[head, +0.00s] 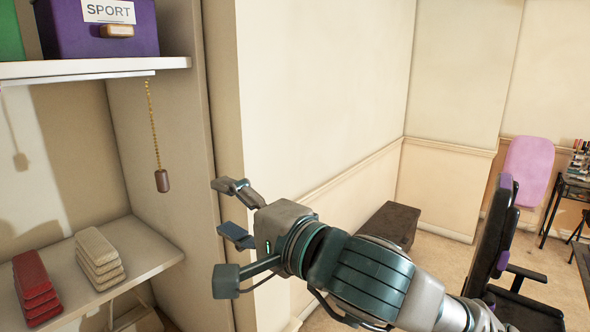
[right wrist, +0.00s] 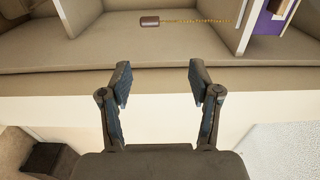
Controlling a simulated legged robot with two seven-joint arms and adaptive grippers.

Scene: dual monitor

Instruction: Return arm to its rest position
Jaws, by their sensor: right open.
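My right gripper (head: 232,212) reaches in from the lower right in the head view, its fingers pointing left toward the shelf unit's side panel. In the right wrist view its two fingers (right wrist: 159,84) stand apart with nothing between them, so it is open and empty. Beyond the fingers a pull chain with a brown knob (head: 162,180) hangs under the upper shelf; the knob also shows in the right wrist view (right wrist: 150,21). The gripper is apart from the knob. My left gripper is in neither view.
The upper shelf (head: 95,67) holds a purple box (head: 70,40) labelled SPORT. The lower shelf (head: 150,246) bears red blocks (head: 35,285) and beige blocks (head: 98,258). A dark box (head: 390,222) stands by the wall. An office chair (head: 495,240) is at the right.

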